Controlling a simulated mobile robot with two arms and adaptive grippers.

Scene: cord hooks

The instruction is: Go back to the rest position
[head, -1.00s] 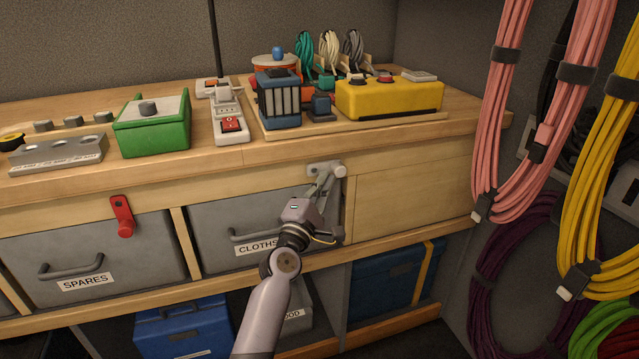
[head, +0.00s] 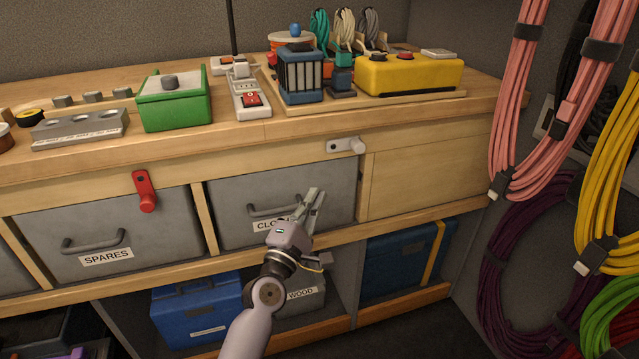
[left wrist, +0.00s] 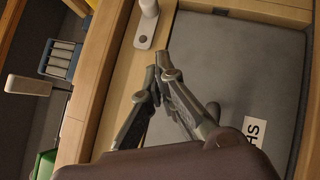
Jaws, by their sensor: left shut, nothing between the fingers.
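My left gripper (head: 313,199) is in front of the grey drawer labelled CLOTHS (head: 232,201), over its handle and label in the head view. Its fingers are together and hold nothing. In the left wrist view the gripper (left wrist: 160,68) shows its fingertips meeting, with the grey drawer front (left wrist: 240,75) behind and to the right. A pale peg on a plate (head: 346,146) is on the wooden rail above the drawer, clear of the gripper. It also shows in the left wrist view (left wrist: 145,25). My right gripper is in neither view.
A red latch (head: 146,190) hangs over the SPARES drawer (head: 110,235). The bench top holds a green box (head: 175,105) and a yellow box (head: 410,77). Coiled cords (head: 540,100) hang at the right. Blue bins (head: 195,305) stand on the shelf below.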

